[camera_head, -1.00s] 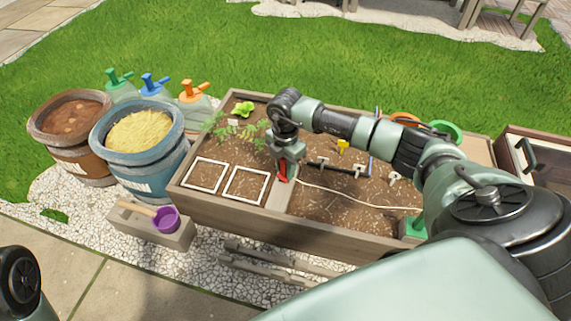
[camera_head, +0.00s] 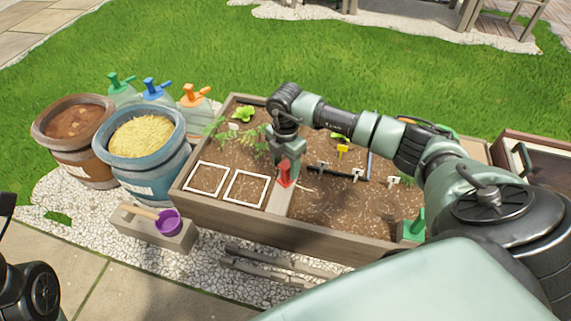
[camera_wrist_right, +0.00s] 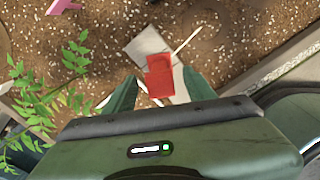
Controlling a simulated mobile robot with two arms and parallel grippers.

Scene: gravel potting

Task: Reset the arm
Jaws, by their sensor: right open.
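My right arm reaches in from the right over the wooden planter bed (camera_head: 240,222). My right gripper (camera_head: 287,168) points down above the bed's light divider strip (camera_head: 277,201). In the right wrist view the two green fingers (camera_wrist_right: 159,78) are spread apart. A red block-like piece (camera_wrist_right: 160,76) lies between or just below them; whether they touch it is unclear. The red piece also shows in the head view (camera_head: 285,175), with a short pale stub beside it. My left gripper is out of view; only dark parts of my left arm show at the lower left.
Two white square frames (camera_head: 247,188) lie on the soil left of the divider. Leafy plants (camera_wrist_right: 40,95) stand close to my right gripper. A brown pot (camera_head: 72,152), a blue pot (camera_head: 144,170) and spray bottles stand left.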

